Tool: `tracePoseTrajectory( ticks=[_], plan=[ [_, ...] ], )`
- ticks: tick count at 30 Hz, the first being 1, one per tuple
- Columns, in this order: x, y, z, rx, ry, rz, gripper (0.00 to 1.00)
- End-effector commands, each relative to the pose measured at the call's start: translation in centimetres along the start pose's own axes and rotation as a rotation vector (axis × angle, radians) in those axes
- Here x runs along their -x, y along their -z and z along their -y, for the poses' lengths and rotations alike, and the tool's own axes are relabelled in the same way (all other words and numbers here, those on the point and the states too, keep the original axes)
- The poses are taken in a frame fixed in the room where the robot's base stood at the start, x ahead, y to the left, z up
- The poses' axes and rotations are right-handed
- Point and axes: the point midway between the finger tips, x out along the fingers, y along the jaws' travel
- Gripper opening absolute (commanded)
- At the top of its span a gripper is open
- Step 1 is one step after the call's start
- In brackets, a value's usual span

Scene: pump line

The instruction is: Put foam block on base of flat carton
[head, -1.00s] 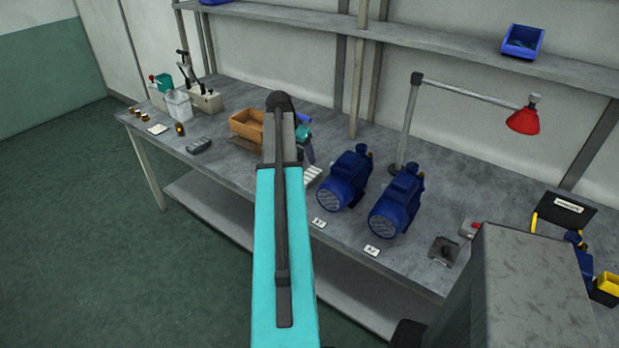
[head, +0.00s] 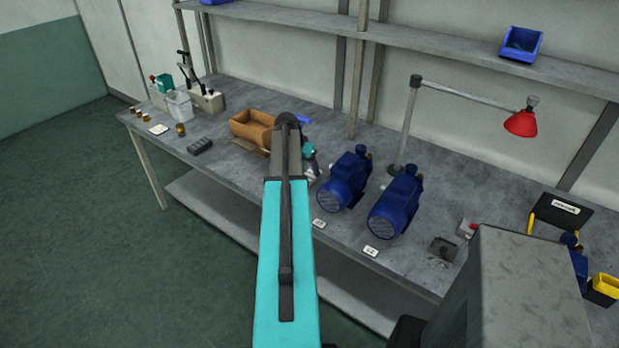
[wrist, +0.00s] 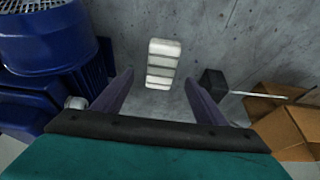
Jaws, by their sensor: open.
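The foam block is a white, ribbed block (wrist: 163,63) lying on the grey bench in the wrist view, just ahead of and between my fingertips. My gripper (wrist: 160,92) is open, with nothing between its fingers. In the head view my gripper (head: 311,172) is low over the bench, left of the blue pumps, and it and my arm hide the block. The carton is brown cardboard (head: 252,132) with raised sides and a flap, left of my arm in the head view. Part of it shows at the right of the wrist view (wrist: 290,125).
A blue pump (head: 345,180) stands close right of my gripper; it fills the upper left of the wrist view (wrist: 45,35). A small dark block (wrist: 212,81) with a pale rod lies between foam block and carton.

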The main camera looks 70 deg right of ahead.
Motion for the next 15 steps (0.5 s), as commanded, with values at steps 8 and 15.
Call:
tracePoseTrajectory(
  ticks=[8,15],
  plan=[
    [-0.84,-0.03,-0.02,0.000,0.000,0.000,0.66],
    [-0.83,-0.02,-0.01,0.000,0.000,0.000,0.66]
  ],
)
